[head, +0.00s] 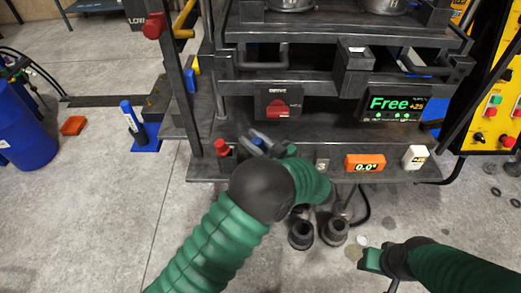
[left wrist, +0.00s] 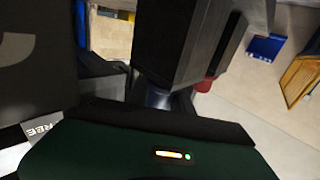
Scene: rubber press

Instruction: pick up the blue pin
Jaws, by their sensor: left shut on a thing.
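The blue pin (head: 257,142) is at the front shelf of the press, between the fingers of my left gripper (head: 264,141). Only a small blue part of it shows in the head view; the hand and arm hide the rest. My left gripper is shut on it. In the left wrist view a bluish-grey piece (left wrist: 157,98) shows between the dark fingers, partly hidden. I cannot tell whether the pin is lifted. My right gripper (head: 366,260) is low at the right, over the floor and away from the pin; its jaws are unclear.
A red pin (head: 222,148) in a dark block stands left of my left gripper. Dark round feet (head: 334,231) are below. A blue-based stand (head: 146,145) is on the floor at left.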

